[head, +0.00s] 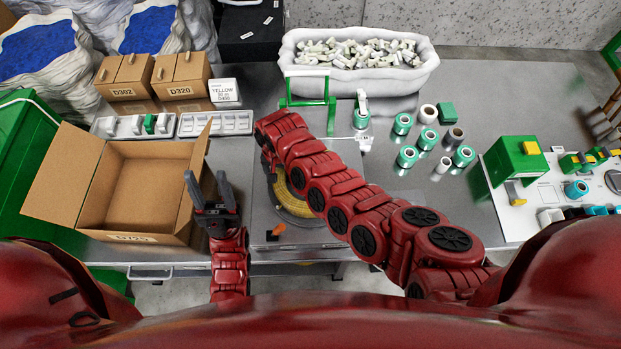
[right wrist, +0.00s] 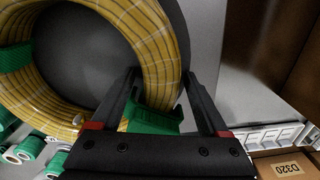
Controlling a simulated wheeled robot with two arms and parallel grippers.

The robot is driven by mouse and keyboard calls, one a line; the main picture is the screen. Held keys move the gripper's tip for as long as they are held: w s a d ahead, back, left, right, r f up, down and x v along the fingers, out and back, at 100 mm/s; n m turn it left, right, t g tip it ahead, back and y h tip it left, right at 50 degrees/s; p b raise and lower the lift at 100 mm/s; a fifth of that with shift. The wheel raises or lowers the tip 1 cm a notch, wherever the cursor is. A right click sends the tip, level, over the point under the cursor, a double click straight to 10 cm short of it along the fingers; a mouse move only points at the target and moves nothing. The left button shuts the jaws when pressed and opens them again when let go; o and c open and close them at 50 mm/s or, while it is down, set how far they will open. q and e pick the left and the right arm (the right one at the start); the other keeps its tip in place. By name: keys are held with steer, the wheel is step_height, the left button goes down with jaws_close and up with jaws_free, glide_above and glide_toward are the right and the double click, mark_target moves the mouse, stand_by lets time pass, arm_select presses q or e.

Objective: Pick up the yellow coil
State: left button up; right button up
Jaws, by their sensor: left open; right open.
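The yellow coil (head: 284,203) lies on a round plate on the grey bench, mostly hidden under my right arm in the head view. In the right wrist view the coil (right wrist: 155,45) is a large yellow ring with green wraps around a dark disc. My right gripper (right wrist: 160,82) is open, its two black fingers on either side of the coil's band near a green wrap (right wrist: 155,120). I cannot tell whether they touch it. In the head view its fingers are hidden by the arm. My left gripper (head: 205,176) is open and empty beside the open cardboard box.
The open cardboard box (head: 82,175) stands at the left. A green frame (head: 307,101) stands behind the plate. Several green and white spools (head: 407,157) stand at the right, near a green machine (head: 514,160). A white bin (head: 430,72) of pale parts is at the back.

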jaws_close()
stand_by(0.3)
stand_by(1.1)
